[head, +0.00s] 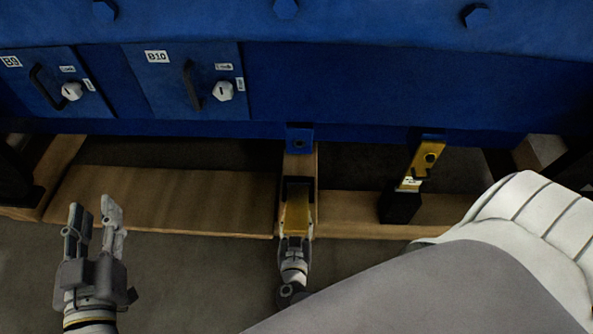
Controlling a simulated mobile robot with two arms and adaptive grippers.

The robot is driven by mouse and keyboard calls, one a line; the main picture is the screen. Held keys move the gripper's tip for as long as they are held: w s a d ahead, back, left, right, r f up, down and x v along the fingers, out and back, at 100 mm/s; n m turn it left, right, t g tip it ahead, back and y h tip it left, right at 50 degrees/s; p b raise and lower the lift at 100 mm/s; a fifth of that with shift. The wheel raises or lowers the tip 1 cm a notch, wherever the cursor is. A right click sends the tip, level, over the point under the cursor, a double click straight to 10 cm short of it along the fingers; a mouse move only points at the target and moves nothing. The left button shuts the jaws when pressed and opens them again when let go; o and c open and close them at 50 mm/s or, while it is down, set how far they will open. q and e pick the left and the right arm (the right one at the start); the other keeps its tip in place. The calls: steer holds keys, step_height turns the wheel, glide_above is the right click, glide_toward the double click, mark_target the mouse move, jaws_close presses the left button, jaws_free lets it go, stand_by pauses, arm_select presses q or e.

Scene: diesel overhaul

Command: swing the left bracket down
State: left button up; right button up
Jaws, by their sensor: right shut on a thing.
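The left bracket (296,212) is a yellow piece below a small blue lug (299,137) on the lower edge of the engine, near the middle of the head view. A dark part shows at its upper end. My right gripper (294,238) is shut on its near end, and the fingers hide part of it. My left gripper (94,208) is open and empty, at the lower left, well away from the bracket.
A second yellow bracket (413,168) with a black end block hangs to the right. The blue engine wall (350,80) with doors B10 (150,85) and B9 (25,85) fills the back. Wooden beams (165,200) lie below. My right arm covers the lower right.

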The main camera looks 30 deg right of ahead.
arm_select(q)
steer(key=shift+s+a+f+g, duration=0.15)
steer(key=shift+f+g, duration=0.25)
steer(key=shift+f, duration=0.25)
steer(key=shift+s+a+f+g, duration=0.1)
steer(key=shift+f+g, duration=0.3)
steer(key=shift+f, duration=0.2)
arm_select(e)
steer(key=shift+w+r, duration=0.3)
steer(key=shift+r, duration=0.1)
steer(key=o, duration=1.5)
steer(key=shift+s, duration=0.1)
steer(key=shift+o, duration=0.4)
steer(key=shift+f, duration=0.15)
steer(key=shift+s, duration=0.1)
steer(key=shift+f, duration=0.1)
